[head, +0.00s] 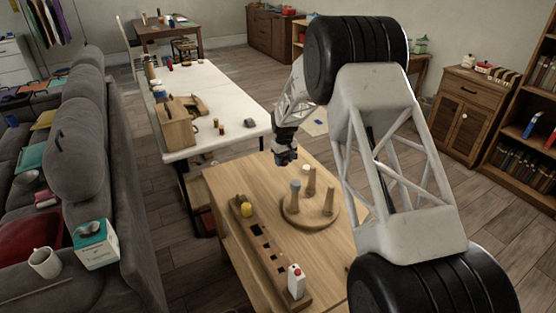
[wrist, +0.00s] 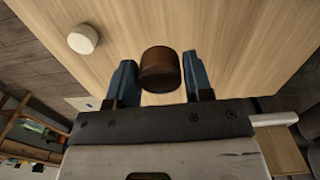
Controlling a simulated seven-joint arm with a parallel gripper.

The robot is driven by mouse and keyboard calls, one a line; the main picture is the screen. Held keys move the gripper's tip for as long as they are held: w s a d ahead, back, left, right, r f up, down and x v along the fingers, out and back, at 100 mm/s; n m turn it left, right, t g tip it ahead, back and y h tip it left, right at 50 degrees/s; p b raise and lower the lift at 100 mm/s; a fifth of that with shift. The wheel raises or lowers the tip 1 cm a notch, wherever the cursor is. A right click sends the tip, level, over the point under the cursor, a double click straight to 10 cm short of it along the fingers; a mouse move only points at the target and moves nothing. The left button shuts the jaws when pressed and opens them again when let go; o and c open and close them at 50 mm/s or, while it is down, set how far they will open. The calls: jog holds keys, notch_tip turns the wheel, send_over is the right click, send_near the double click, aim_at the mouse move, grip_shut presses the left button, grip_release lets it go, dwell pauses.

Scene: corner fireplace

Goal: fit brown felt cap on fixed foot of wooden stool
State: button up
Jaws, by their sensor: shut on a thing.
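The brown felt cap (wrist: 160,72) is between the two blue fingers of my gripper (wrist: 159,64) in the wrist view, held above the wooden table. In the head view my gripper (head: 285,157) hangs over the far part of the table, behind the stool; the cap cannot be made out there. The wooden stool (head: 297,216) lies upside down, its round seat on the table and its legs pointing up. One leg has a grey-blue top (head: 295,186). A whitish round piece (head: 306,168) shows near the top of another. Which foot is fixed cannot be told.
A long wooden rack (head: 263,250) with holes stands left of the stool, with a yellow piece (head: 246,209) in it and a white-and-red bottle (head: 296,281) at its near end. A white round piece (wrist: 83,39) shows in the wrist view. A white table (head: 220,95) stands behind.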

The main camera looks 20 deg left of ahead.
jog(key=w+d+f+m, duration=0.1)
jog(key=d, duration=0.7)
jog(key=w+d+f+m, duration=0.1)
jog(key=d+f+m, duration=0.1)
jog(key=d, duration=0.6)
jog(key=w+d+f+m, duration=0.1)
jog(key=w+d+f, duration=0.1)
jog(key=d, duration=0.6)
jog(key=shift+d+m, duration=0.25)
jog(key=shift+m, duration=0.05)
jog(key=s+d+f+m, duration=0.2)
jog(key=s+d, duration=0.1)
jog(key=d, duration=0.6)
jog(key=s+d+f+m, duration=0.1)
jog(key=s+d+f, duration=0.15)
jog(key=d, duration=0.75)
notch_tip(320, 180, up, 23)
jog(key=n, duration=0.6)
send_over(332, 186)
jog(key=shift+f, duration=0.1)
jog(key=shift+f, duration=3.15)
